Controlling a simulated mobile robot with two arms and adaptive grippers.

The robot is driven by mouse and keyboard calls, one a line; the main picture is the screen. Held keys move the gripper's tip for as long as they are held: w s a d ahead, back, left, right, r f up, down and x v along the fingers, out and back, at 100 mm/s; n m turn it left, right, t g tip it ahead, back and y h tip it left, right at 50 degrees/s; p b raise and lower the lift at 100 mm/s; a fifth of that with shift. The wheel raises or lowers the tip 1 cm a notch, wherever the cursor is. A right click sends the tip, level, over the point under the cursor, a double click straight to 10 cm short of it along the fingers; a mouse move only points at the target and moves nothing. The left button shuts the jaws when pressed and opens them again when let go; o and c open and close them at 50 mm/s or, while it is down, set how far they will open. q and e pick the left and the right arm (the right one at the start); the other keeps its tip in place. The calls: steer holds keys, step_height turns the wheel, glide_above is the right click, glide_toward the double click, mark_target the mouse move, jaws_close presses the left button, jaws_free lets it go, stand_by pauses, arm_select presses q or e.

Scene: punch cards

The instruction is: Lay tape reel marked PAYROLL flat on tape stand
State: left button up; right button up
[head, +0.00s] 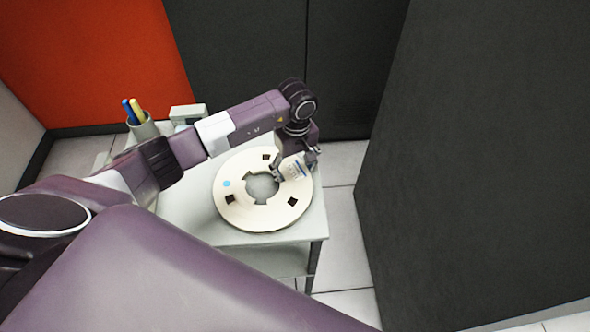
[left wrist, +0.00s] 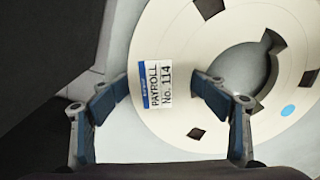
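The tape reel (head: 238,205), a cream ring with dark square cutouts and a blue dot, lies flat on or just over the pale tape stand (head: 190,210). Its label (left wrist: 157,85) reads PAYROLL No. 114 in the left wrist view. My left gripper (head: 292,172) is at the right part of the reel in the head view. Its fingers (left wrist: 161,88) are spread wide, one on each side of the label, near the outer rim and the hub hole. Any contact with the reel is hard to tell. My right gripper is not in view.
A cup (head: 144,127) with blue and yellow pens and a small grey-green device (head: 188,113) stand at the back left of the stand. Dark cabinets rise behind and at the right (head: 480,160). An orange-red panel (head: 90,60) is at the back left.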

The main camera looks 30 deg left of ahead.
arm_select(q)
steer(key=shift+r+p, duration=0.3)
steer(key=shift+p, duration=0.1)
steer(key=shift+r+p, duration=0.4)
steer(key=shift+p, duration=0.1)
step_height(320, 180, up, 12)
steer(key=b, duration=0.4)
steer(key=shift+w, duration=0.15)
steer(key=shift+f, duration=0.1)
